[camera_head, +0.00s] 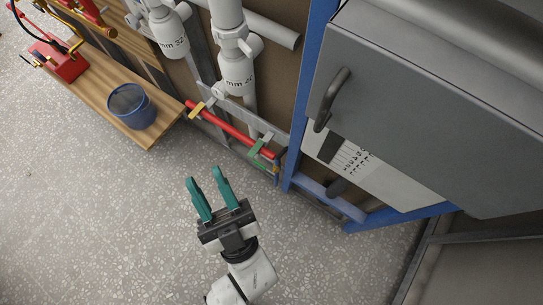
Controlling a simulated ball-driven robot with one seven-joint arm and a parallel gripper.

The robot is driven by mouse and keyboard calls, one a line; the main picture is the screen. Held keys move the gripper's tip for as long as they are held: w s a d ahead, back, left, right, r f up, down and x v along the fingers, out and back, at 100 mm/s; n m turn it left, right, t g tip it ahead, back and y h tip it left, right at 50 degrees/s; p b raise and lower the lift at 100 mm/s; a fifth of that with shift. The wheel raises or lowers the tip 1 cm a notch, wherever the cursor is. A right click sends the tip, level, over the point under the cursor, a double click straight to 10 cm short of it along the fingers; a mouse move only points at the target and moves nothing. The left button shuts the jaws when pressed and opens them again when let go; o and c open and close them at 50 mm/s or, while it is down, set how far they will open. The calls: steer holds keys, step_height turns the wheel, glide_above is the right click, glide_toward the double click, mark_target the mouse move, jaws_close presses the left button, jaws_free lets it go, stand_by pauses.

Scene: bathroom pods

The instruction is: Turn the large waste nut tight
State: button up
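Two white waste pipe fittings hang on the wall frame at the top. How tight the collars are does not show. My gripper (205,174), with two teal fingers, is open and empty over the speckled floor. It is below and apart from the right fitting.
A wooden bench (151,132) at left carries a blue bucket (131,107) and a red tool (61,62). A red pipe (232,130) with yellow and green handles runs low along the frame. A grey cabinet (425,105) with a dark handle stands at right. The lower-left floor is clear.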

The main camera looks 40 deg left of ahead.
steer(key=w+d+f+m+h+b, duration=0.2)
steer(key=w+d+f+h+b, duration=0.2)
steer(key=w+f, duration=0.5)
steer(key=w+d+f+m+h+b, duration=0.1)
steer(key=w+d+f+h+b, duration=0.4)
steer(key=f, duration=0.7)
steer(key=shift+w+d+f+m+h, duration=0.15)
steer(key=shift+w+d+m+h, duration=0.25)
steer(key=shift+w+d+h, duration=1.25)
steer(key=shift+o, duration=0.8)
steer(key=shift+w+a+h, duration=0.55)
steer(key=shift+a, duration=0.05)
